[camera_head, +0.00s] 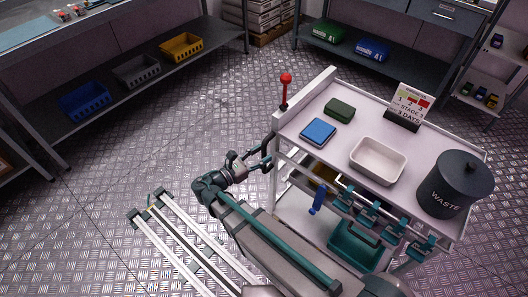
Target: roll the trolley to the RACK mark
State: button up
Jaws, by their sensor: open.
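The trolley (312,158) is a white-topped cart at the right of the head view. A lever with a red knob (286,78) stands upright at its far left corner. My gripper (268,152) is open at the trolley's left end, below the top. Its fingers are close to the end frame, and I cannot tell whether they touch it or straddle part of it. My arm hides part of the trolley's lower side. I see no RACK mark on the visible floor.
The trolley carries a blue box (318,131), a green box (340,110), a white tray (378,175), a sign (410,103) and a waste bin (455,184). Shelving with crates (137,70) lines the back left; another shelf (400,70) stands behind the trolley.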

jog(key=shift+x, duration=0.8)
grip_shut()
